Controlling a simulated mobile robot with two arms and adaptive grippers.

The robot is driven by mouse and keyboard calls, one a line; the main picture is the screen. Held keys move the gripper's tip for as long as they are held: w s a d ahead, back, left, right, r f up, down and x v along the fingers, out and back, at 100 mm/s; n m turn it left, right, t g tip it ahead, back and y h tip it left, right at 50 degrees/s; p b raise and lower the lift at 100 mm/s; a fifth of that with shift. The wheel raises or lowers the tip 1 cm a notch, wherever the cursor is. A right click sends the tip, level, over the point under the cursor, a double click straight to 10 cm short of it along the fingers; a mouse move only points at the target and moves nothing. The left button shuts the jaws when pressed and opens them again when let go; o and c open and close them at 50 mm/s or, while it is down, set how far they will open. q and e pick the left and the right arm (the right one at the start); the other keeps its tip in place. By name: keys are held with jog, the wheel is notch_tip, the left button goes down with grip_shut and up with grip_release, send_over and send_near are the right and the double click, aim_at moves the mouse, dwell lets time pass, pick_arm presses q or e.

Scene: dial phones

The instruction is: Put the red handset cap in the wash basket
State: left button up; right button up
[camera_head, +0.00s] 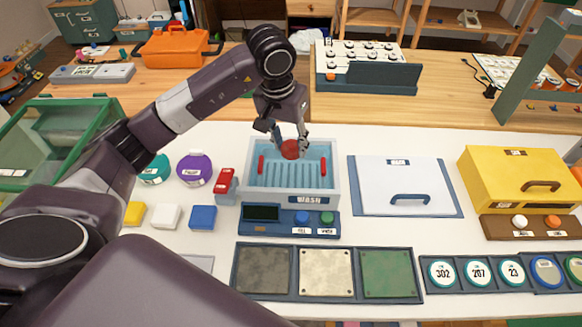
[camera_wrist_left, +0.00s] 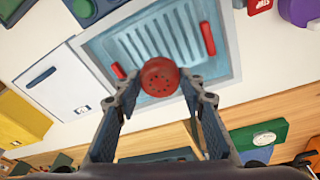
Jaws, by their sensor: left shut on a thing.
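The red handset cap (camera_head: 290,149) is round, with small holes in its face. It also shows in the left wrist view (camera_wrist_left: 160,77), between the fingertips. My left gripper (camera_head: 289,143) is shut on the cap and holds it over the back part of the wash basket (camera_head: 336,185). The basket is a pale grey-blue tub with a ribbed floor, two red side bars and a WASH label. The cap's exact height over the basket floor is hard to tell. My right gripper is not in view.
A yellow box (camera_head: 520,175) stands further right.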

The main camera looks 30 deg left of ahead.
pick_arm(q)
jog(key=p, duration=0.1)
send_over(292, 178)
jog(key=f, duration=0.6)
jog(key=shift+s+f, duration=0.15)
jog(key=shift+s, duration=0.2)
jog(key=shift+f, duration=0.6)
notch_tip(292, 178, down, 3)
jog(key=shift+p, duration=0.45)
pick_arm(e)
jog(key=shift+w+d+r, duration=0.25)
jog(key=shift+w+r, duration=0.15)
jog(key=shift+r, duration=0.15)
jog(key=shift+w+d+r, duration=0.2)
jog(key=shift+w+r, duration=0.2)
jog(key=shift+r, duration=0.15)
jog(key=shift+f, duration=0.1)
pick_arm(q)
jog(key=shift+f+b, duration=0.15)
jog(key=shift+b, duration=0.15)
jog(key=o, duration=1.1)
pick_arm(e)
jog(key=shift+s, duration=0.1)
